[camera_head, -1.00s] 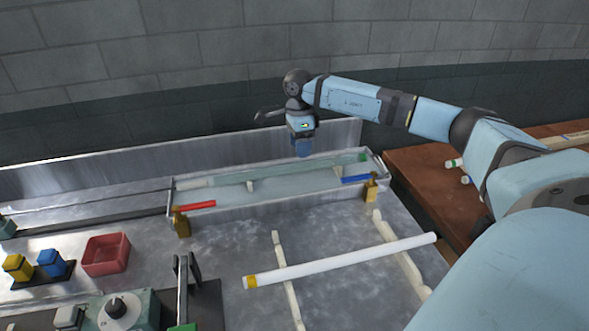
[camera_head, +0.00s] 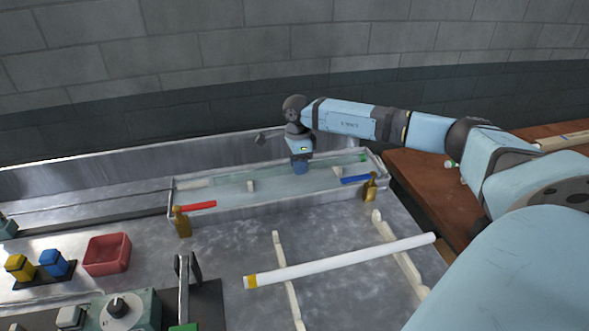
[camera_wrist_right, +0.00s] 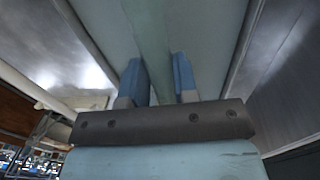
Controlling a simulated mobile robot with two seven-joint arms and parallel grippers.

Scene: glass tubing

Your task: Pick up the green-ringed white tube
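The green-ringed white tube (camera_head: 230,177) lies lengthwise in the long water-filled trough (camera_head: 240,207). It looks pale green there, and its green end (camera_head: 361,157) is at the right. My right gripper (camera_head: 300,169) points down over the trough at the tube's middle. In the right wrist view, its two blue fingers (camera_wrist_right: 159,85) are apart, with the pale green tube (camera_wrist_right: 150,30) running between them. I see a gap beside the tube, and cannot tell how far the tips are from it. My left gripper is not in view.
A yellow-ringed white tube (camera_head: 340,262) rests on two pale rails in front. Red (camera_head: 198,205) and blue (camera_head: 356,179) strips and brass blocks (camera_head: 181,222) mark the trough's front. A red tray (camera_head: 106,254) stands left. A wall rises behind.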

